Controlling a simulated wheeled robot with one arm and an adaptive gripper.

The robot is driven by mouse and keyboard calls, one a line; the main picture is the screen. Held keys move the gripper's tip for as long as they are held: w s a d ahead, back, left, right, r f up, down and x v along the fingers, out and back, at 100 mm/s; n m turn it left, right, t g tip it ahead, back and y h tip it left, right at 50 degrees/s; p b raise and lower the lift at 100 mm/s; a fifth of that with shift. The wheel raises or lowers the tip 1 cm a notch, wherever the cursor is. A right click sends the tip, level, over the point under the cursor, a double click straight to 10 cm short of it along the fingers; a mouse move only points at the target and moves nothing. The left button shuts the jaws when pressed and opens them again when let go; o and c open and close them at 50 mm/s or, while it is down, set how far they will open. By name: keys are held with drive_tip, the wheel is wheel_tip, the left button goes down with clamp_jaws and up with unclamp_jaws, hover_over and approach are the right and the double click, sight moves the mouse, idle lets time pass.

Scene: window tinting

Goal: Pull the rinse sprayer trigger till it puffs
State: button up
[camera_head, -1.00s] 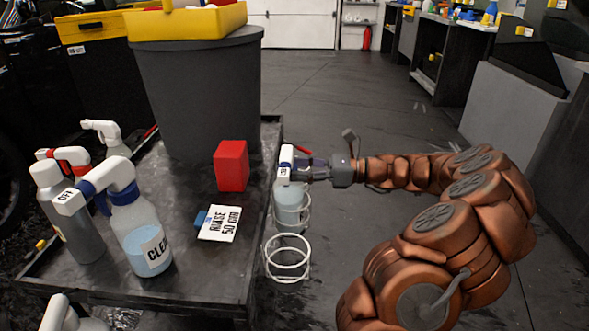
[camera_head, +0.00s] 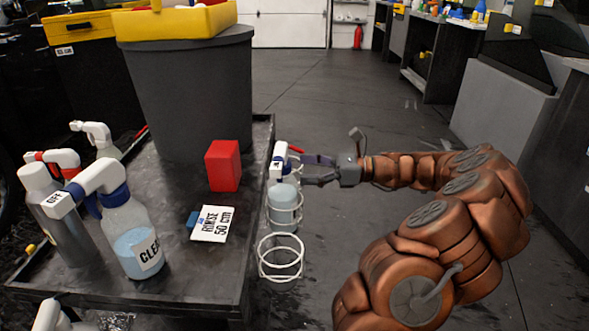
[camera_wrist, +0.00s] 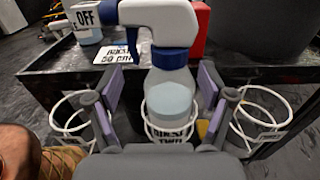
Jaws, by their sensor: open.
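The sprayer (camera_head: 283,206) stands upright in a white wire ring on the cart's right edge. It has a white head, a blue collar and pale blue liquid. In the wrist view the sprayer (camera_wrist: 170,98) is in the middle, its nozzle marked OFF pointing left. A dark blue strip under the head looks like the trigger (camera_wrist: 133,42). My gripper (camera_head: 308,160) is at the sprayer's right, level with its head. In the wrist view my gripper (camera_wrist: 160,84) is open, one finger each side of the bottle. I cannot tell if either finger touches it.
An empty wire ring (camera_head: 281,264) is nearer on the same edge. On the cart are a red block (camera_head: 223,166), a rinse card (camera_head: 212,224), a clear bottle marked CLEA (camera_head: 135,240) and other sprayers. A grey bin (camera_head: 190,95) stands behind.

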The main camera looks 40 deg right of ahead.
drive_tip(key=v, duration=0.8)
drive_tip(key=shift+s, duration=0.15)
drive_tip(key=shift+d, duration=0.1)
